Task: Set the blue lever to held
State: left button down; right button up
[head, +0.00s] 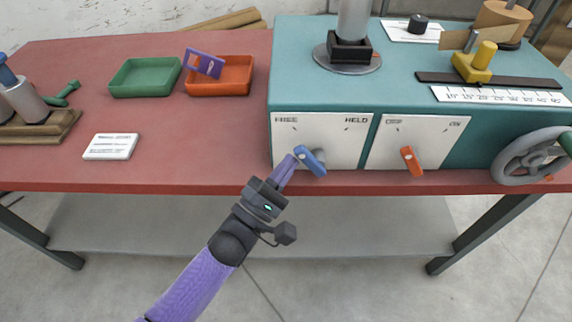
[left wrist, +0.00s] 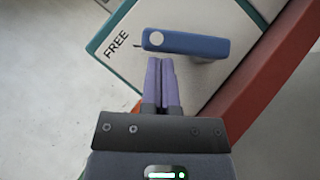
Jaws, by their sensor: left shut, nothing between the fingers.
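The blue lever (head: 310,161) is on the white panel (head: 340,137) marked FREE at left and HELD at right, on the front of the teal machine. Its handle tilts up toward the upper left, on the FREE side. My left gripper (head: 291,166) is shut and empty, its fingertips close to the left side of the lever. In the left wrist view the blue lever (left wrist: 190,44) lies just beyond the shut fingertips (left wrist: 160,62), near the FREE label. I cannot tell whether they touch. My right gripper is not in view.
An orange lever (head: 411,160) is on the neighbouring panel to the right, and a grey handwheel (head: 528,157) is farther right. A green tray (head: 145,91) and an orange tray (head: 218,88) sit on the red table (head: 205,150). The space in front of the table is clear.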

aim_at(302, 151)
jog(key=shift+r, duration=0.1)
